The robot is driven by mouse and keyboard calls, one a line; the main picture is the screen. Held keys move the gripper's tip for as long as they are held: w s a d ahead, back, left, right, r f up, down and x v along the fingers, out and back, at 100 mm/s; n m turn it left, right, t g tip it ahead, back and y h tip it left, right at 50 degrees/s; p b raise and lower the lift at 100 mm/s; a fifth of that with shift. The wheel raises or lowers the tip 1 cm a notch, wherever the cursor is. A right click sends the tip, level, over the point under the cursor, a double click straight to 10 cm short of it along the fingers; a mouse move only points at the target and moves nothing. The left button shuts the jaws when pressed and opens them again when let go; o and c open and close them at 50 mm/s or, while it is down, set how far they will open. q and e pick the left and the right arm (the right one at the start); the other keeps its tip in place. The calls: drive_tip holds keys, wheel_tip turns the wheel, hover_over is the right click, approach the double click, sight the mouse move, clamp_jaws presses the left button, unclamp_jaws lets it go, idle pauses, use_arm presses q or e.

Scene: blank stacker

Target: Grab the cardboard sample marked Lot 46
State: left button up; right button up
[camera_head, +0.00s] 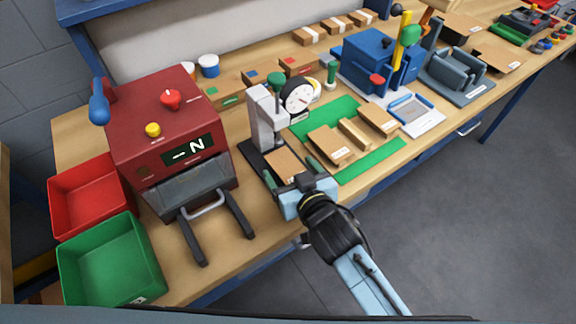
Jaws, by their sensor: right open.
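My right gripper (291,171) reaches in from the lower right, its jaws open. Its fingertips lie at either side of the near end of a tan cardboard sample (284,163) on the base of the dial thickness gauge (268,120). I cannot tell whether the fingers touch it. On the green mat (372,165) lie more cardboard samples: a left one (326,147) with a white label, a narrow middle one (354,132) and a right one (379,118). The label print is too small to read, so I cannot tell which is Lot 46. My left gripper is out of view.
A red machine (170,125) with a front handle stands left of the gauge. A red bin (88,200) and a green bin (108,262) sit at the left. A blue machine (378,60) and a grey clamp fixture (455,70) stand farther right. Small cardboard boxes line the back.

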drive_tip(key=shift+w+a, duration=0.15)
drive_tip(key=shift+w, duration=0.05)
drive_tip(key=c, duration=1.1)
drive_tip(key=shift+c, duration=0.2)
